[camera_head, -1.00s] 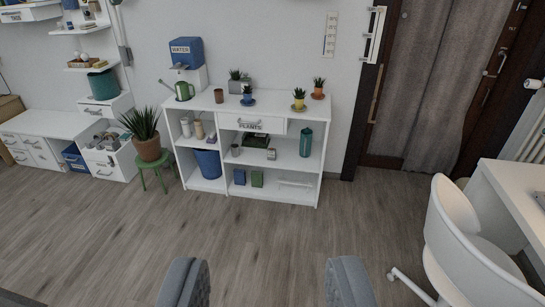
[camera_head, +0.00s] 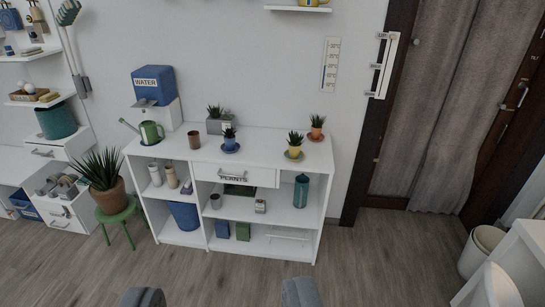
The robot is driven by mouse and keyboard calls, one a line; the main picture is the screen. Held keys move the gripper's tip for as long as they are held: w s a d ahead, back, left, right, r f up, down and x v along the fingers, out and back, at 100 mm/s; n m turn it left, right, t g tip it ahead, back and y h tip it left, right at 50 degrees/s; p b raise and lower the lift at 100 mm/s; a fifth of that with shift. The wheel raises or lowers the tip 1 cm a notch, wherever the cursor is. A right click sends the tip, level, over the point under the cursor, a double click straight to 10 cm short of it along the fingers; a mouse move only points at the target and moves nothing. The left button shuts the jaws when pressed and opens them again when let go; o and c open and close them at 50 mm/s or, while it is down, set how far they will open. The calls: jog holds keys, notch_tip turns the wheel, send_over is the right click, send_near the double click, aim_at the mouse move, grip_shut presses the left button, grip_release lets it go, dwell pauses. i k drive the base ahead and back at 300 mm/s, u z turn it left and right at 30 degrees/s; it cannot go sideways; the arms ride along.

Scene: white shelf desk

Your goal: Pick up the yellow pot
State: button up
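The yellow pot (camera_head: 294,152) holds a small spiky plant and stands on a saucer on the right part of the white shelf desk's top (camera_head: 262,142). My gripper (camera_head: 222,298) shows only as two grey fingertips at the bottom edge, set wide apart with bare floor between them. It is open and empty, still well short of the desk. The rest of the gripper is out of view.
A blue pot (camera_head: 230,144) stands left of the yellow pot, and an orange pot (camera_head: 316,133) stands behind it to the right. A brown cup (camera_head: 194,139) and green watering can (camera_head: 150,132) are further left. The floor (camera_head: 385,265) before the desk is clear.

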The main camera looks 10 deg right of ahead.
aim_at(295, 145)
jog(key=z, duration=0.2)
jog(key=i, duration=2.7)
jog(key=z, duration=0.25)
